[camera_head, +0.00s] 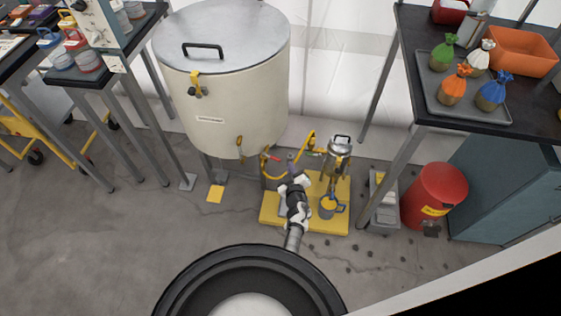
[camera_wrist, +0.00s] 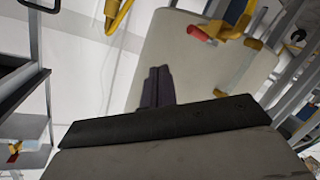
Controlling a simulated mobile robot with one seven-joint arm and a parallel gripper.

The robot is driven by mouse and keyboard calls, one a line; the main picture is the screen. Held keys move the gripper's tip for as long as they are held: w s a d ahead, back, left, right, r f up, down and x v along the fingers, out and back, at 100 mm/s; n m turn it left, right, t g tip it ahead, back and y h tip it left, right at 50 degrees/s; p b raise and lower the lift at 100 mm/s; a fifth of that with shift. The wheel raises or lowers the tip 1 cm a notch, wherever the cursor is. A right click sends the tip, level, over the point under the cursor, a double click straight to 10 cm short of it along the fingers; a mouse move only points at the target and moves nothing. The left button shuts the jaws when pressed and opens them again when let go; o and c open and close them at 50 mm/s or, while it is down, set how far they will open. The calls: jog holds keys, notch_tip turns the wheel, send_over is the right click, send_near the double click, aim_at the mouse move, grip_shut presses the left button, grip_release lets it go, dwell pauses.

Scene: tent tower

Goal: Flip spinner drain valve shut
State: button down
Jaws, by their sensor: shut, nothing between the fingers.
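A red-handled lever (camera_head: 270,157), likely the drain valve, is mounted by yellow pipework beside the large tank on a yellow platform (camera_head: 342,190). In the wrist view a red handle (camera_wrist: 201,34) sticks out left from a yellow fitting at upper right. Whether it is open or shut I cannot tell. My gripper (camera_head: 290,160) is over the platform, close to the red lever and mostly hidden by my arm. In the wrist view my gripper's dark fingers (camera_wrist: 156,84) are together and empty, in front of a pale grey surface, to the lower left of the red handle and apart from it.
A large cream tank (camera_head: 228,110) with a metal lid stands left of the platform. A small metal vessel (camera_head: 340,155) and a blue-and-yellow cup (camera_head: 327,207) are at its right. A red drum (camera_head: 436,195) stands farther right. The floor in front is mostly clear.

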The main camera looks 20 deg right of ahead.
jog(key=shift+s+d+r, duration=0.2)
jog(key=shift+s+d, duration=0.25)
jog(key=shift+s, duration=0.1)
jog(key=shift+s+d+r, duration=0.15)
jog(key=shift+s+d, duration=0.3)
jog(key=shift+s, duration=0.05)
